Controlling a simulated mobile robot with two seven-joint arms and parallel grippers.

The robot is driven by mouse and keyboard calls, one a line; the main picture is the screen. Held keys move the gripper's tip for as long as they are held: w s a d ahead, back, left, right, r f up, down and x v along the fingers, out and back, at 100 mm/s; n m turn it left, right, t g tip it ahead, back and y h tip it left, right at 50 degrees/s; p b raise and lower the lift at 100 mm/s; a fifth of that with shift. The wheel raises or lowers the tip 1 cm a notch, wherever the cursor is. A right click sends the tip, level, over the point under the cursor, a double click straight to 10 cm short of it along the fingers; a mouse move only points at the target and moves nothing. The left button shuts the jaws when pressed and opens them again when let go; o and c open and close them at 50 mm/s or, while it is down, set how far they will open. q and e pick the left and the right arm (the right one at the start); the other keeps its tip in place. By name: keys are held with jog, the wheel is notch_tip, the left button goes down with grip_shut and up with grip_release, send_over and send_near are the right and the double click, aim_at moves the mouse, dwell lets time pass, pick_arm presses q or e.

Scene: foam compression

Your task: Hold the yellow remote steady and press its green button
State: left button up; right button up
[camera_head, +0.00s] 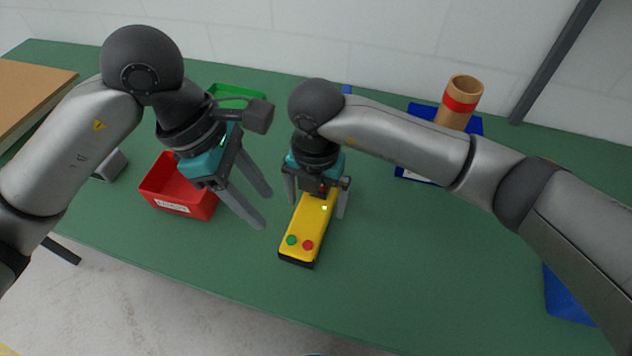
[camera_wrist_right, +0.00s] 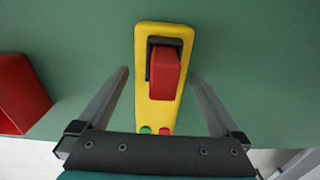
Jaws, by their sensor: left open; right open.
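The yellow remote (camera_head: 305,228) lies on the green table with its green button (camera_head: 291,240) and a red button (camera_head: 308,245) at the near end. In the right wrist view the remote (camera_wrist_right: 153,105) also shows a large red switch (camera_wrist_right: 166,70) in a black recess, and the green button (camera_wrist_right: 146,130) near the gripper base. My right gripper (camera_head: 314,207) is open over the remote, a finger on each side; in the wrist view both fingers stand apart from it. My left gripper (camera_head: 261,211) is open and empty, left of the remote, above the table.
A red bin (camera_head: 180,200) with a label stands left of my left gripper, and a green tray (camera_head: 236,91) lies behind. A brown cylinder with a red band (camera_head: 460,100) stands at the back right by a blue tray (camera_head: 417,110). The table right of the remote (camera_head: 400,260) is clear.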

jog(key=shift+f, duration=0.45)
jog(key=c, duration=1.5)
pick_arm(q)
jog(key=shift+c, duration=0.2)
pick_arm(e)
grip_shut()
pick_arm(q)
grip_shut()
dwell(0.4)
